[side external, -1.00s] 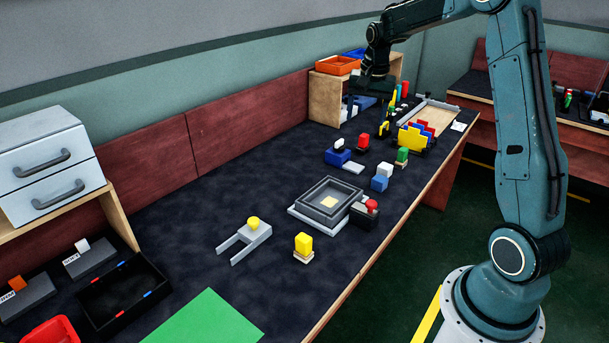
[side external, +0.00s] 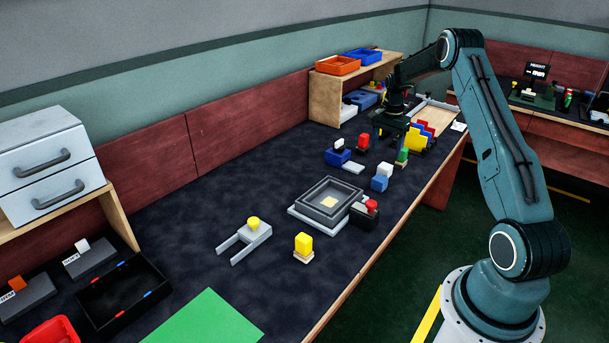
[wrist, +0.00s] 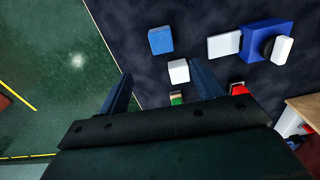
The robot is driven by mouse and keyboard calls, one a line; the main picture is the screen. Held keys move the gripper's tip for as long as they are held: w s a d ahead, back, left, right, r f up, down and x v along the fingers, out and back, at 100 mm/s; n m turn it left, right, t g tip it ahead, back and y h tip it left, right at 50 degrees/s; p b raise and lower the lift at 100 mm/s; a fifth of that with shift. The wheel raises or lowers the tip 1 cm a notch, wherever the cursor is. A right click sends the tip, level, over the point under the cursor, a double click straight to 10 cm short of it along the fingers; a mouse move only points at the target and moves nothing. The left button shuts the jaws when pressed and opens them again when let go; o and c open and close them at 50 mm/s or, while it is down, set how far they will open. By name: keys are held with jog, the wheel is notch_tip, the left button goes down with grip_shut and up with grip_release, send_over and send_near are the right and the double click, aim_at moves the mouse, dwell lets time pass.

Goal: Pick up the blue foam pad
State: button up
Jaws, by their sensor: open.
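A blue block (side external: 380,183), which looks like the foam pad, lies on the dark bench in the side view. In the wrist view the blue block (wrist: 160,40) lies flat beyond my fingertips, with a white cube (wrist: 178,71) close by but apart. Another blue piece (wrist: 265,42) with a black and white item on it lies to the right; it also shows in the side view (side external: 337,158). My gripper (side external: 388,128) is over the bench behind these pieces. Its fingers (wrist: 163,82) are apart, with nothing held between them.
A white pad (wrist: 223,45) lies beside the right blue piece. A green block (side external: 402,156), a red block (side external: 363,142) and a rack of coloured plates (side external: 417,138) stand near my gripper. A grey tray (side external: 329,198) is in front. The wooden shelf (side external: 325,97) stands behind.

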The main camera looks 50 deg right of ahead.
aim_at(380, 178)
jog(key=shift+f, duration=4.3)
jog(key=shift+w+a+f, duration=0.15)
jog(key=shift+f, duration=2.4)
jog(key=c, duration=1)
